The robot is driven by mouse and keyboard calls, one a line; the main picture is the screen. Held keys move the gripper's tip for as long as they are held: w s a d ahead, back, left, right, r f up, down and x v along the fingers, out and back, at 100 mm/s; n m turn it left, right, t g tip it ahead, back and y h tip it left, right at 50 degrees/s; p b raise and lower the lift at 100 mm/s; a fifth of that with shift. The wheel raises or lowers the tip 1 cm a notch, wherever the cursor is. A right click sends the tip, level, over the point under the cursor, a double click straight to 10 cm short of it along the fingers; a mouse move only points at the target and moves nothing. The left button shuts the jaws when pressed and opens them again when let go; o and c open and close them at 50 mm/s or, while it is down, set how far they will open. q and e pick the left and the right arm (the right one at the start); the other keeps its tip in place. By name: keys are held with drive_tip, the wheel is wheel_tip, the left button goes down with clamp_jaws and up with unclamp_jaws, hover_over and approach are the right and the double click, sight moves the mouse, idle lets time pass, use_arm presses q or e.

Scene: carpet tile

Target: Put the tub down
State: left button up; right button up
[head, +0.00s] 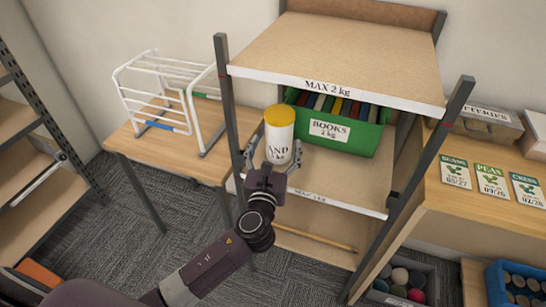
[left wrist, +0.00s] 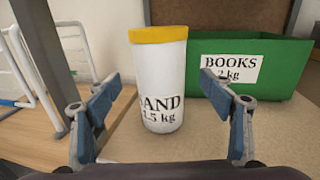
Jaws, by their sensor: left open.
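The tub (head: 279,136) is white with a yellow lid and a label ending in "AND"; in the left wrist view (left wrist: 160,75) "1.5 kg" also shows. It stands upright on the middle shelf (head: 345,178) of the rack, left of the green books box. My left gripper (head: 272,150) is at the tub's front. In the left wrist view its blue-padded fingers (left wrist: 163,100) are spread apart, one to each side of the tub, with gaps between pads and tub. My right gripper is not in view.
The green books box (head: 340,130) stands close on the tub's right. The upper shelf (head: 335,50), marked "MAX 2 kg", is above. A rack post (head: 228,100) rises just left of the tub. A white wire rack (head: 165,95) stands on the table at left.

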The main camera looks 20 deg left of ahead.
use_arm(q)
drive_tip(key=s, duration=0.3)
drive_tip(key=s+d, duration=0.1)
drive_tip(key=s, duration=0.1)
drive_tip(key=shift+s, duration=0.2)
